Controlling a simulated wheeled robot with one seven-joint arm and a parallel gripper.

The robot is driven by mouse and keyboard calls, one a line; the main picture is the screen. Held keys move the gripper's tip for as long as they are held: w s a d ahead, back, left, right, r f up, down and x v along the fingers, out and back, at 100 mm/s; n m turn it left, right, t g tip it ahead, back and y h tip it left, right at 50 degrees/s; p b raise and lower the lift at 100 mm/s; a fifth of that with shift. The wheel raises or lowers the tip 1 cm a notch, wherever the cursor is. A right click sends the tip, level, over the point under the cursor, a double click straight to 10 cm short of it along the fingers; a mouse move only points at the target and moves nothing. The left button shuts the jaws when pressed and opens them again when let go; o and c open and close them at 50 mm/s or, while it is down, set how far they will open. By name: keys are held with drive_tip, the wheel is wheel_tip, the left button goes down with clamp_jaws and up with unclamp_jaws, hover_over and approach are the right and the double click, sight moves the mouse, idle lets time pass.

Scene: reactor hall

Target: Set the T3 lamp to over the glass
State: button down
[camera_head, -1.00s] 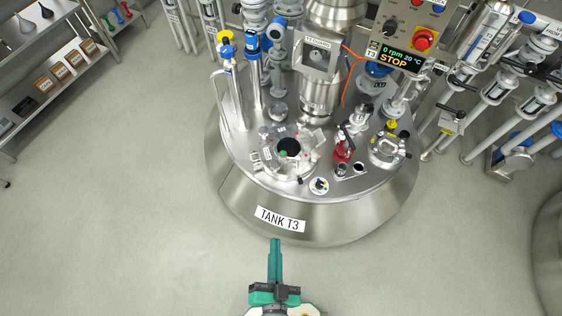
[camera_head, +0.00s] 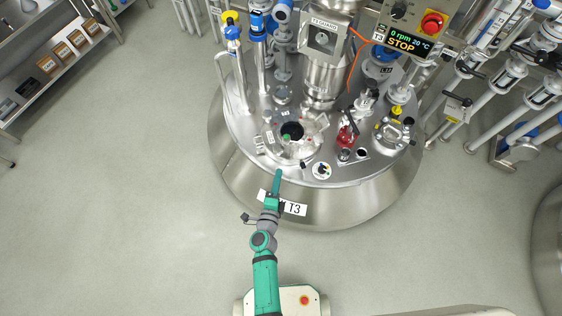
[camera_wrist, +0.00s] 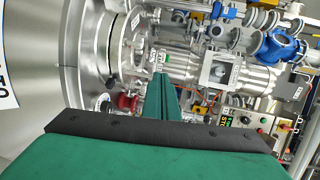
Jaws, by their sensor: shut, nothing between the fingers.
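The steel tank marked T3 (camera_head: 350,205) stands in the middle of the head view. I cannot tell for sure which of these is the lamp or the glass. My green gripper (camera_head: 278,174) is over the lid's front edge, left of the white disc, shut and empty. In the wrist view its fingers (camera_wrist: 160,82) point towards the lid fittings; the arm hides part of the tank label.
A control box (camera_head: 408,38) with a red button and a display reading STOP, 0 rpm, 20 °C is behind the lid. A tall steel column (camera_head: 325,80) and an orange cable rise there. Pipes crowd the right; shelves (camera_head: 55,75) stand left. The floor at left is clear.

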sight(286, 143)
drive_tip(key=x, duration=1.3)
drive_tip(key=shift+w, duration=0.2)
drive_tip(key=shift+w, duration=0.1)
